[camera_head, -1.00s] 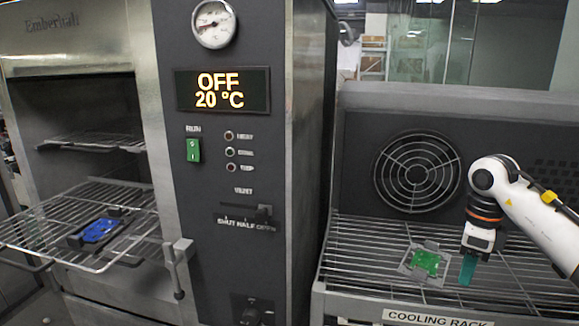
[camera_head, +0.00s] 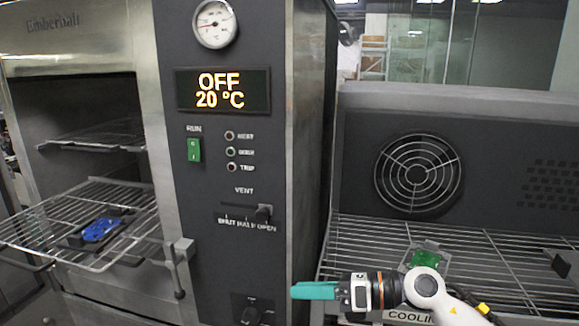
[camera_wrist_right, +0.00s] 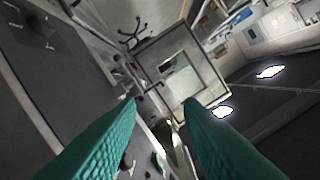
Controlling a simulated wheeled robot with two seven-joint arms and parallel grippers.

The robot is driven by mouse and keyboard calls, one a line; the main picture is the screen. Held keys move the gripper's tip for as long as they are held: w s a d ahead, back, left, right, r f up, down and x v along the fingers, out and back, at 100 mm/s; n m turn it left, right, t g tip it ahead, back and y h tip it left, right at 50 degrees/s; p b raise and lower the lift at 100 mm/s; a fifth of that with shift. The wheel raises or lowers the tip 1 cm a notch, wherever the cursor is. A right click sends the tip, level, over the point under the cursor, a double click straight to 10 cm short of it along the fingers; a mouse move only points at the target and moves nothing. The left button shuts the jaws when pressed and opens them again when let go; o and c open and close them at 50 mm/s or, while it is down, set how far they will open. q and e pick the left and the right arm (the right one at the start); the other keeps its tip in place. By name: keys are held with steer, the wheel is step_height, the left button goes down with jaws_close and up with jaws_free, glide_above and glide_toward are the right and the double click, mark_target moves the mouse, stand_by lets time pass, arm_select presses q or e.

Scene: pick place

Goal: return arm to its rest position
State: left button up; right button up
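My right arm comes in from the lower right in the head view. Its gripper (camera_head: 302,291) has teal fingers pointing left, in front of the oven's lower panel and the cooling rack's front edge. In the right wrist view the two teal fingers (camera_wrist_right: 160,103) stand apart with nothing between them.
A green board (camera_head: 425,259) lies in a carrier on the cooling rack (camera_head: 500,270), partly behind my right arm. A blue board (camera_head: 101,229) lies in a carrier on the pulled-out oven rack (camera_head: 40,225). The oven display (camera_head: 222,90) reads OFF, 20 °C.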

steer(key=d+r+m+t+h, duration=0.1)
steer(key=d+m+t, duration=0.1)
steer(key=m+t, duration=0.7)
steer(key=d+r+m+t+h, duration=0.25)
steer(key=m+t, duration=0.45)
steer(key=m, duration=0.4)
steer(key=s+d+f+m+g+h, duration=0.2)
steer(key=s+d+f+m+h, duration=0.1)
steer(key=d+f+m+h, duration=0.45)
steer(key=s+d+f+m+g+h, duration=0.25)
steer(key=d+f+m+h, duration=0.2)
steer(key=f+m, duration=0.5)
steer(key=s+f+m+g, duration=0.3)
steer(key=s+f+g, duration=0.25)
steer(key=s, duration=0.55)
steer(key=s+f+m+g, duration=0.3)
steer(key=s+f+g, duration=0.3)
steer(key=s, duration=0.5)
step_height(320, 180, down, 28)
steer(key=s, duration=0.1)
steer(key=s+d+f+g, duration=0.1)
steer(key=s+d+f, duration=0.2)
steer(key=s+f, duration=1.1)
steer(key=shift+s+f+g+h, duration=0.35)
steer(key=shift+s+f+g, duration=0.05)
steer(key=shift+s, duration=0.3)
steer(key=shift+d, duration=0.1)
